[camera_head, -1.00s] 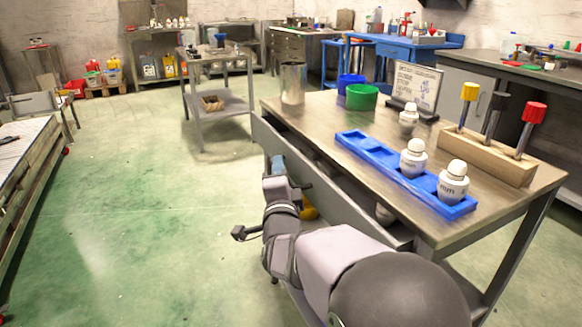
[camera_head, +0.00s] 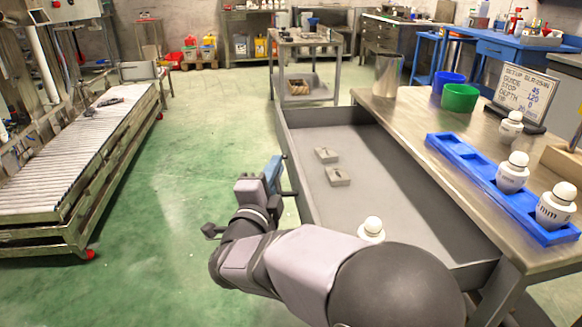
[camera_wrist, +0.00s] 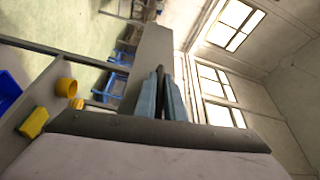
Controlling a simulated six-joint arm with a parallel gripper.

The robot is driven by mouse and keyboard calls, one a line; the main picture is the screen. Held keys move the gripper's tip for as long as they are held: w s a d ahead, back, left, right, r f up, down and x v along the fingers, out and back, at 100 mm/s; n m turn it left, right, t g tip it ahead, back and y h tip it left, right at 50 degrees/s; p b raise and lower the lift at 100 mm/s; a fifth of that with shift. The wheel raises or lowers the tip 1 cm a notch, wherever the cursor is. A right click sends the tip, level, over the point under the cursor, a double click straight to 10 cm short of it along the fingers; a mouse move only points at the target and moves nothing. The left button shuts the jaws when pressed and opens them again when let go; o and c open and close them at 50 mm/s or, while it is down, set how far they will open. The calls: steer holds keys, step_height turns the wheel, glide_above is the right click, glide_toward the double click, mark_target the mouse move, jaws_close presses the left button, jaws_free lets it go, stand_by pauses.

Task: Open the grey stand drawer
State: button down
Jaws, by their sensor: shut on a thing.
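The grey stand drawer (camera_head: 370,150) is pulled well out from under the steel worktop in the head view. My gripper (camera_head: 276,172) is at the outer side of the drawer's front panel. Its blue fingers show in the wrist view (camera_wrist: 168,100), closed around a dark bar that appears to be the drawer handle (camera_wrist: 166,84). The grip itself is partly hidden by my arm in the head view. Two small grey blocks (camera_head: 326,155) (camera_head: 339,177) and a white round-capped bottle (camera_head: 372,228) are inside the drawer.
The worktop (camera_head: 405,118) carries a blue tray (camera_head: 470,165) with white bottles, a green cup (camera_head: 460,98), a blue cup (camera_head: 446,85), a metal cylinder (camera_head: 388,74) and a sign (camera_head: 522,93). Green floor is clear left of the drawer. A roller conveyor (camera_head: 75,150) stands farther left.

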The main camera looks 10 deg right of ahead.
steer(key=shift+a, duration=0.25)
steer(key=c, duration=1.8)
jaws_free()
steer(key=shift+c, duration=0.2)
steer(key=p+v, duration=0.1)
steer(key=v, duration=0.6)
steer(key=shift+s, duration=0.15)
